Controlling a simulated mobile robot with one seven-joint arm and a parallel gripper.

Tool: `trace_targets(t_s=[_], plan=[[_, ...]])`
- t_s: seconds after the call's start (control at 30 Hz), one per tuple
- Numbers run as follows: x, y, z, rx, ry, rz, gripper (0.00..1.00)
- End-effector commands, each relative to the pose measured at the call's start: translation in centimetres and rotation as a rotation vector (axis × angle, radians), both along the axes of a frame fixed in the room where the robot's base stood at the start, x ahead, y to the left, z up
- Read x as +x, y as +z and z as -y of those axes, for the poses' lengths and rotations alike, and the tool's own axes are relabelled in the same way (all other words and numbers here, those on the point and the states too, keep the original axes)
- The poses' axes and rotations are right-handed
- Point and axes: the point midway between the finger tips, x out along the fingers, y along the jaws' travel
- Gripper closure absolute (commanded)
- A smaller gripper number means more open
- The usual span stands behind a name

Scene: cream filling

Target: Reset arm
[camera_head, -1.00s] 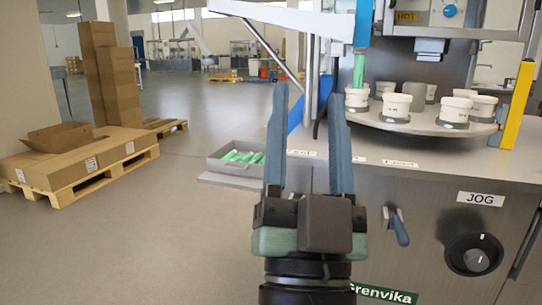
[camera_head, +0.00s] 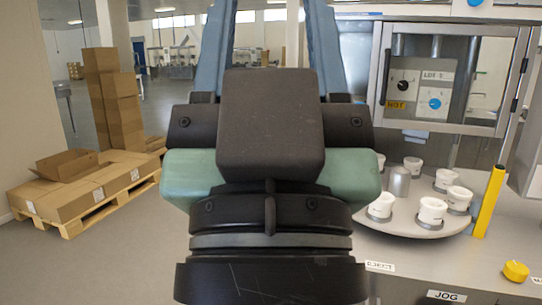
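My gripper (camera_head: 268,50) fills the middle of the head view, close to the camera, with its two blue-grey fingers pointing up and spread apart. The space between the fingers is empty, and the far hall shows through it. The fingertips are cut off by the top edge. My gripper stands in front of the left part of the filling machine and hides it.
The machine's round table (camera_head: 400,228) holds several white cups (camera_head: 432,209) to the right of my gripper. A yellow post (camera_head: 488,200) and yellow knob (camera_head: 515,271) are further right. Cardboard boxes (camera_head: 110,100) and a wooden pallet (camera_head: 75,218) stand at the left.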

Motion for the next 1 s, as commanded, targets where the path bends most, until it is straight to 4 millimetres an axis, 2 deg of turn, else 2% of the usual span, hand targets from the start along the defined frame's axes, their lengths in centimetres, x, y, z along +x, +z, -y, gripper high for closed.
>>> trace_targets(t_s=[0.03,0.1,0.3,0.5,0.67,1.0], plan=[[0.0,3.2,0.0,0.000,0.000,0.000,0.47],[0.0,5.4,0.0,0.000,0.000,0.000,0.47],[0.0,11.4,0.0,0.000,0.001,0.000,0.47],[0.0,15.6,0.0,0.000,0.001,0.000,0.47],[0.0,16.8,0.0,0.000,0.001,-0.001,0.47],[0.0,16.7,0.0,0.000,0.001,0.000,0.47]])
